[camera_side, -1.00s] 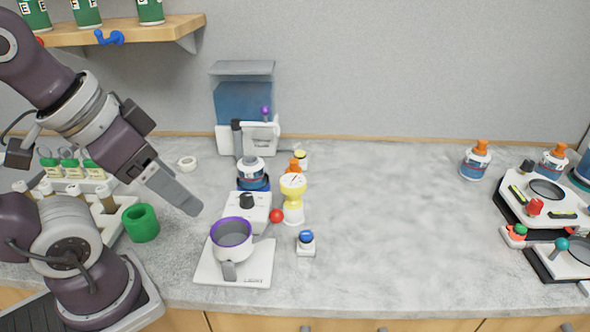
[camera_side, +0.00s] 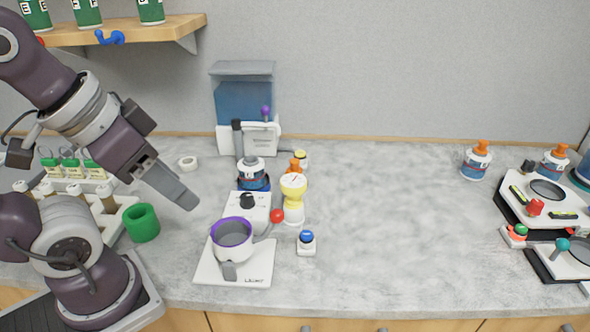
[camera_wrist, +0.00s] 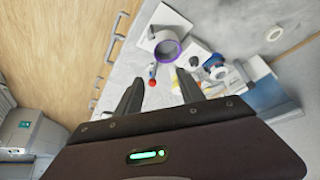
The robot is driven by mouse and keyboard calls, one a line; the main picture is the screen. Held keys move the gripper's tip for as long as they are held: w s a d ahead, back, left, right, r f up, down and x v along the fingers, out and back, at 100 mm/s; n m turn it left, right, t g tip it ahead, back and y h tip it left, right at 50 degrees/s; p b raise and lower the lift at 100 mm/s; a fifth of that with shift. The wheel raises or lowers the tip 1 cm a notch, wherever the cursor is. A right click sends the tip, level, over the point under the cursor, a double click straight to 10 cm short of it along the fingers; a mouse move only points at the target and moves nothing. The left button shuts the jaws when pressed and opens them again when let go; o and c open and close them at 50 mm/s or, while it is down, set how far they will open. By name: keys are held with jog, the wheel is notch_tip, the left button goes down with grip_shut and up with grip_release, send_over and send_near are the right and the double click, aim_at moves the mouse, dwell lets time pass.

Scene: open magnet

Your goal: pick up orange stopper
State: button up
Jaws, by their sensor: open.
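My gripper (camera_side: 190,204) hangs over the left part of the counter, well above it and holding nothing. In the wrist view its two fingers (camera_wrist: 158,90) stand apart with an empty gap. An orange stopper-like top (camera_side: 295,165) shows at the counter's middle, partly hidden behind a yellow-and-white gauge-like piece (camera_side: 293,190). It is to the right of my gripper and apart from it. Orange tops also sit on two bottles at the right, one on the left bottle (camera_side: 481,147) and one on the right bottle (camera_side: 560,151). I cannot tell which is the task's stopper.
A white device with a purple-rimmed cup (camera_side: 232,233) and a red-knobbed lever (camera_side: 277,216) stands front centre. A blue tank dispenser (camera_side: 243,103) is behind. The counter's right-middle (camera_side: 400,230) is clear.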

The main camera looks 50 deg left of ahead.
jog(key=shift+w, duration=0.1)
jog(key=w+a+f+m+t+y, duration=0.1)
jog(key=w+a+f, duration=0.1)
jog(key=w+a, duration=0.5)
jog(key=w+a+f+m+t+y, duration=0.15)
jog(key=w+a, duration=0.25)
jog(key=w, duration=0.6)
jog(key=w+a+f+t, duration=0.1)
jog(key=w+a+t, duration=0.1)
jog(key=w+a, duration=0.5)
jog(key=m+t+h, duration=0.1)
jog(key=m+h, duration=0.1)
jog(key=h, duration=0.2)
send_near(295, 160)
jog(key=w+a, duration=0.3)
jog(key=w, duration=0.1)
jog(key=w+d+f+h, duration=0.1)
jog(key=f, duration=0.1)
jog(key=w+d+f+t+h, duration=0.1)
jog(key=f, duration=0.1)
jog(key=w+d+f+h, duration=0.2)
jog(key=shift+d+f+t, duration=0.1)
jog(key=shift+f+t, duration=0.05)
jog(key=shift+t, duration=0.1)
grip_shut()
